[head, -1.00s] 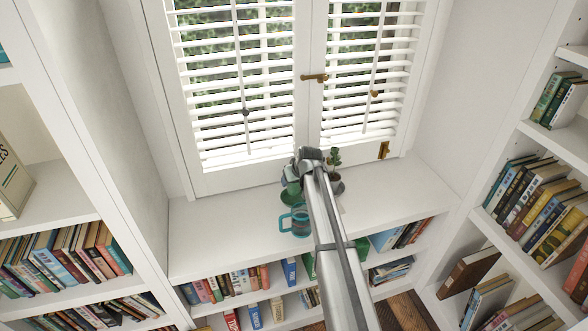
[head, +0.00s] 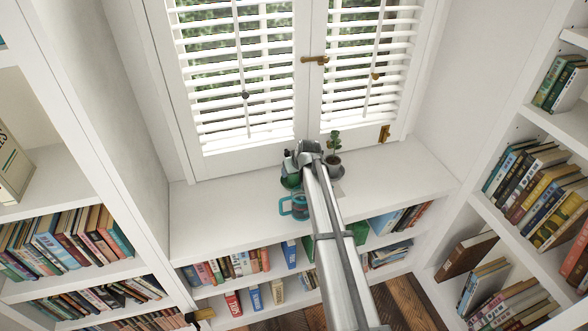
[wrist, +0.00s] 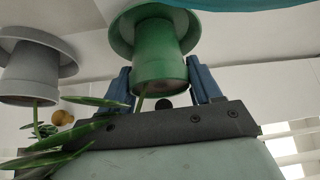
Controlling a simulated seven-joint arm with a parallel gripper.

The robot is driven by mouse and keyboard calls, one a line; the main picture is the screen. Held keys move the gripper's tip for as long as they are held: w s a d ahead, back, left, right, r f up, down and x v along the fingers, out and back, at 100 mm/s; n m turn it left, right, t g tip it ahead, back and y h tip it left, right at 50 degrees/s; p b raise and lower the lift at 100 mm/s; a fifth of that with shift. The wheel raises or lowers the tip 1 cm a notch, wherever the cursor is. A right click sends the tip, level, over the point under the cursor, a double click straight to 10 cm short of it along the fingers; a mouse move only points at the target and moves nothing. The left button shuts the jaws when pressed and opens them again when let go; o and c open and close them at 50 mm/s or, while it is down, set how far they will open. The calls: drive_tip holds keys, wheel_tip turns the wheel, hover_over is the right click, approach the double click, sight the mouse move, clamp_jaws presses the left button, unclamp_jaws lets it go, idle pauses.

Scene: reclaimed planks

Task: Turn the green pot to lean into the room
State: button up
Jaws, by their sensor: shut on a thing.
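The green pot (wrist: 160,52) stands on a matching green saucer (wrist: 124,30) and shows upside down in the wrist view. My gripper (wrist: 165,85) has a blue finger on each side of the pot and is shut on it, near its mouth. A thin stem shows at the pot's mouth, and long green leaves (wrist: 62,158) lie across the gripper's left side. In the head view the green pot (head: 291,181) is mostly hidden behind my gripper (head: 303,160), on the white shelf top under the window. Which way its plant leans cannot be told.
A grey pot with a small plant (head: 333,163) stands close to the right of my gripper; it also shows in the wrist view (wrist: 35,68). A teal mug (head: 298,207) stands in front of the green pot. The white shelf top (head: 225,215) is clear to the left.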

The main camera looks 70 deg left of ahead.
drive_tip(key=o, duration=1.5)
drive_tip(key=shift+c, duration=0.2)
drive_tip(key=v, duration=1.4)
